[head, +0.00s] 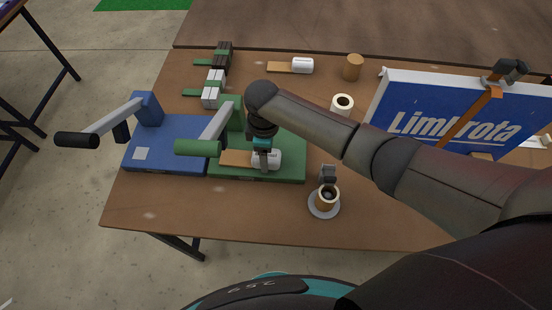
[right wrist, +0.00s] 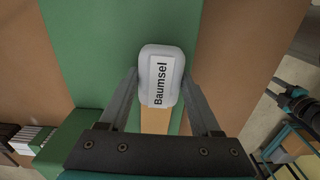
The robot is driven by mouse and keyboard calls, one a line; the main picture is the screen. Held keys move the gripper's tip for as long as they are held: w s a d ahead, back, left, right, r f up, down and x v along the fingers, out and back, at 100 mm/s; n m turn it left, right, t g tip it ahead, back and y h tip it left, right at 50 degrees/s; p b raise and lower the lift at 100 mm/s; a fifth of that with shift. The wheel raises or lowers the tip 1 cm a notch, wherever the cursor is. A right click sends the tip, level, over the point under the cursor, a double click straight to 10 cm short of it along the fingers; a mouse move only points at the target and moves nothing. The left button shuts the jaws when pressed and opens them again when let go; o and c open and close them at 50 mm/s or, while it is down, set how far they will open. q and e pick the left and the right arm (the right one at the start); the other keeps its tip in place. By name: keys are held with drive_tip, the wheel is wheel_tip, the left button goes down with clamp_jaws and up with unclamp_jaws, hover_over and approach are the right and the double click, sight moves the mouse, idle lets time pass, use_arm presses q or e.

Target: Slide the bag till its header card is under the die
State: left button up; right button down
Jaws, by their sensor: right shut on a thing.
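The bag (head: 268,159) is a white pouch with a tan header card (head: 235,158) pointing left. It lies on the green base plate (head: 290,140) of the green press, whose lever ends in a green handle (head: 197,148). My right gripper (head: 262,157) is shut on the white pouch. In the right wrist view the fingers flank the bag (right wrist: 161,75), labelled "Baumsel", and its card (right wrist: 155,121) points toward the gripper body. I cannot make out the die; my arm covers part of the press. My left gripper is not in view.
A blue press (head: 165,150) stands left of the green one. A cup on a saucer (head: 324,210) is right of the green plate. Another carded pouch (head: 302,65), a tan cup (head: 353,67) and a white roll (head: 342,103) are behind. A blue lightbox (head: 455,110) is right.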

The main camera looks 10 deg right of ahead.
unclamp_jaws()
wheel_tip(320, 180, up, 15)
drive_tip(key=shift+r+p, duration=0.15)
drive_tip(key=shift+p, duration=0.8)
